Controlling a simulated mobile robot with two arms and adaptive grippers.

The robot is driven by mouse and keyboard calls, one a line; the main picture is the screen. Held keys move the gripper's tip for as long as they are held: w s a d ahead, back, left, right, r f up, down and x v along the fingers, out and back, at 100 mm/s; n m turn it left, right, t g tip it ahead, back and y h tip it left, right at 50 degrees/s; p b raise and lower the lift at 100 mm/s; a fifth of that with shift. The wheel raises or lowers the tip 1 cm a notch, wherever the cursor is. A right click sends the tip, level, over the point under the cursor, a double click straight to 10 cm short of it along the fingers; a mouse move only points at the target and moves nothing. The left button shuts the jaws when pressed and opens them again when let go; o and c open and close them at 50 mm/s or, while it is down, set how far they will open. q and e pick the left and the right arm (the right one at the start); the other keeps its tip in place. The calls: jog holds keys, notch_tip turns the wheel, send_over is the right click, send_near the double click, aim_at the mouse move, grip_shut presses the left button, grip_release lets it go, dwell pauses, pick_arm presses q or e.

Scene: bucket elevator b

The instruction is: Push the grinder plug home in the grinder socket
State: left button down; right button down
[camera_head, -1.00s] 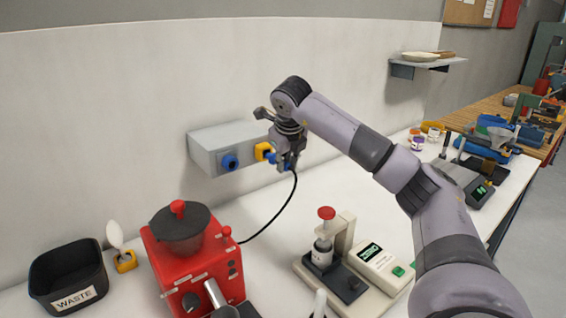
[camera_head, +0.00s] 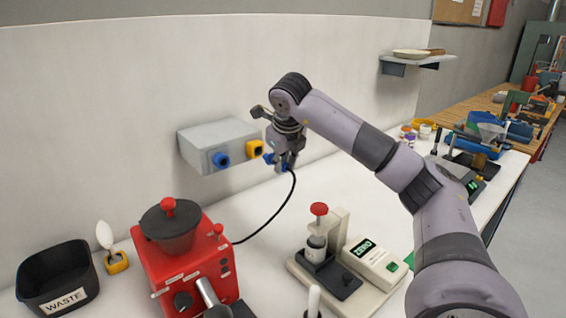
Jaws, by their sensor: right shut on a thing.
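My right gripper (camera_head: 287,160) is shut on the blue grinder plug (camera_head: 289,166), which its fingers partly hide. A black cable runs from the plug down to the red grinder (camera_head: 190,262). A grey socket box (camera_head: 205,139) on the wall carries a blue round socket (camera_head: 221,160) and a yellow socket (camera_head: 255,149). The blue one matches the plug in colour; no label tells which is the grinder socket. The gripper and plug are right of the yellow socket, apart from both sockets. My left gripper is out of view.
A black waste bin (camera_head: 58,280) and a white brush in a yellow holder (camera_head: 117,262) stand left of the grinder. A scale (camera_head: 373,262) and a red-topped press (camera_head: 320,250) stand on the bench below my arm. A wall shelf (camera_head: 416,64) is at back right.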

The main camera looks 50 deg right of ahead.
jog(key=shift+s+f+b, duration=0.1)
jog(key=shift+s+b, duration=0.2)
jog(key=shift+s, duration=0.3)
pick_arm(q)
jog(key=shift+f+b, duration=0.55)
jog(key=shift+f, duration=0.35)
pick_arm(e)
jog(key=shift+s+a, duration=0.2)
jog(key=shift+s, duration=1.15)
